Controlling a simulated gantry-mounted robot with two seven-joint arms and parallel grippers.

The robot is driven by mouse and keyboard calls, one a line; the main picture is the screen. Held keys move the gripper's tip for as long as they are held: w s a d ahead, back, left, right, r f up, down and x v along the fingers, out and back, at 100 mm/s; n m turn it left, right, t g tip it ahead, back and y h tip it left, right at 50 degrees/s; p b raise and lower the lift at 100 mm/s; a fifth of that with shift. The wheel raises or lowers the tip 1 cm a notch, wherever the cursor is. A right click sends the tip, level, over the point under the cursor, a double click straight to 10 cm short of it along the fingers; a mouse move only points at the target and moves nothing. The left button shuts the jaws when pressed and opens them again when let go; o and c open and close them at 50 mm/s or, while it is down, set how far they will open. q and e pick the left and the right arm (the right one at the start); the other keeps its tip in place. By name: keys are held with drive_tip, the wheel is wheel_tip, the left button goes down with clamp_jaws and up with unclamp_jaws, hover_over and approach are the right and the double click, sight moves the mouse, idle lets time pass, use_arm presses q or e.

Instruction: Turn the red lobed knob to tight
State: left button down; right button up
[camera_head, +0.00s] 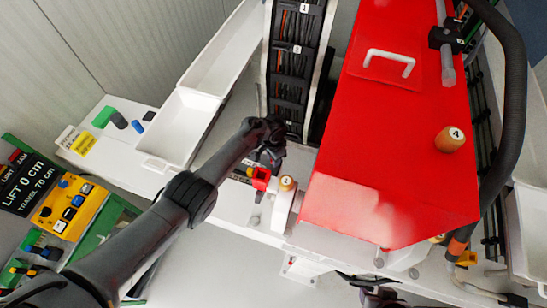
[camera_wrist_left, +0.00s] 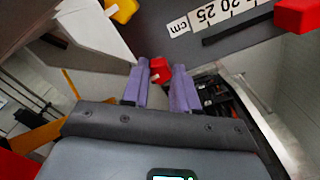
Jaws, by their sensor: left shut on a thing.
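The red lobed knob (camera_wrist_left: 159,68) shows between the two purple fingertips of my left gripper (camera_wrist_left: 160,74) in the left wrist view. The fingers are shut on it, one on each side, and cover part of it. In the head view my left gripper (camera_head: 268,158) is a dark shape coming in from the left. A red part (camera_head: 261,178) shows just below it there; whether this is the same knob is hard to tell. Dark parts at the bottom edge of the head view look like my right gripper (camera_head: 372,284), and its fingers are not clear.
A large red cover (camera_head: 385,140) with a white handle and a wooden knob marked 4 (camera_head: 450,139) fills the right. A wooden knob (camera_head: 287,183) stands near my left gripper. White trays (camera_head: 185,125) and a yellow control box (camera_head: 68,205) lie left.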

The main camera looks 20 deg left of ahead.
use_arm(q)
drive_tip(key=c, duration=0.9)
unclamp_jaws()
drive_tip(key=shift+o, duration=0.2)
drive_tip(key=shift+r+p, duration=0.3)
drive_tip(key=shift+r, duration=0.2)
wheel_tip(320, 180, up, 10)
drive_tip(key=p, duration=0.3)
